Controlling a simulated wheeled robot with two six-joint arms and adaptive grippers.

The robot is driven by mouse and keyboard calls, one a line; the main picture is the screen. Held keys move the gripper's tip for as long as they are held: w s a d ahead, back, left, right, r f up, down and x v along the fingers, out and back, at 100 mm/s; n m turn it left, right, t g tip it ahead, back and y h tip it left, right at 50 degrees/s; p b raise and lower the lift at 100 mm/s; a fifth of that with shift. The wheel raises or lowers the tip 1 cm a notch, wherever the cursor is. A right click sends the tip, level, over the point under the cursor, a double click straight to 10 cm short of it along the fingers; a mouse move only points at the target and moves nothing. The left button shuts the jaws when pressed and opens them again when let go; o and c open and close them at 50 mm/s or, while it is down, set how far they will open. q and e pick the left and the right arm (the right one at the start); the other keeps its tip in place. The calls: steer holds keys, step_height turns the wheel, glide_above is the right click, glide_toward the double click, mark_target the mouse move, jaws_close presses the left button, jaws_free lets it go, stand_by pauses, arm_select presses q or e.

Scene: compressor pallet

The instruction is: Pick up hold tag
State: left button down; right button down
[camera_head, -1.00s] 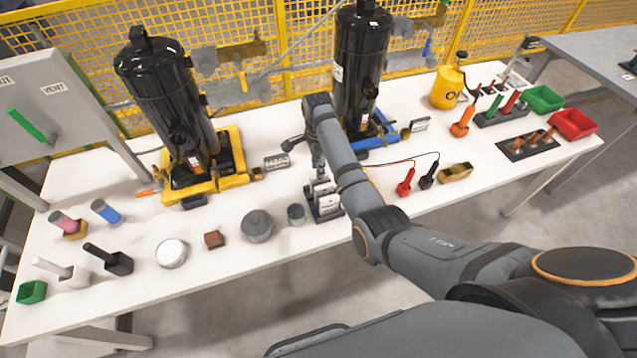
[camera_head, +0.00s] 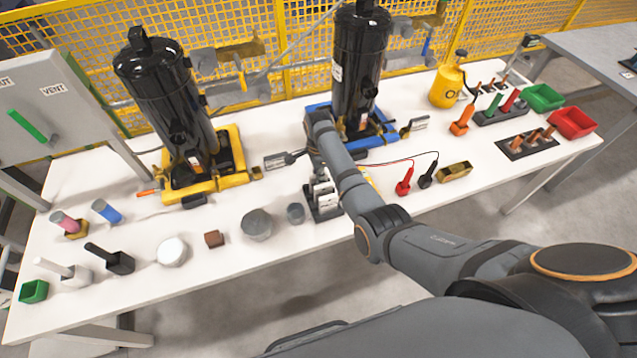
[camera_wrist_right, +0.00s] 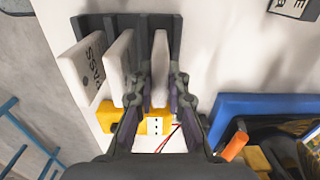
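A dark rack (camera_head: 318,213) stands near the middle of the table and holds several upright white tags (camera_head: 325,193). In the right wrist view the rack (camera_wrist_right: 172,28) carries a left tag reading "PASS" (camera_wrist_right: 86,72), a middle tag (camera_wrist_right: 119,62) and a right tag (camera_wrist_right: 160,66). The faces of the middle and right tags are not readable, so I cannot tell which is the hold tag. My right gripper (camera_wrist_right: 159,72) is open, its fingers on either side of the right tag, with a gap visible. In the head view it is partly hidden behind my arm. My left gripper is not in view.
A yellow device (camera_wrist_right: 112,115) with leads lies close to the rack. The blue stand (camera_head: 380,138) with a black cylinder (camera_head: 358,60) is behind. A grey can (camera_head: 256,224) and small cup (camera_head: 295,213) stand left of the rack. Red (camera_head: 404,184) and black (camera_head: 428,175) probes are right.

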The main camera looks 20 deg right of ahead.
steer(key=shift+r, duration=0.3)
step_height(320, 180, up, 9)
steer(key=shift+r+b, duration=0.1)
steer(key=shift+b, duration=0.2)
steer(key=shift+r, duration=0.1)
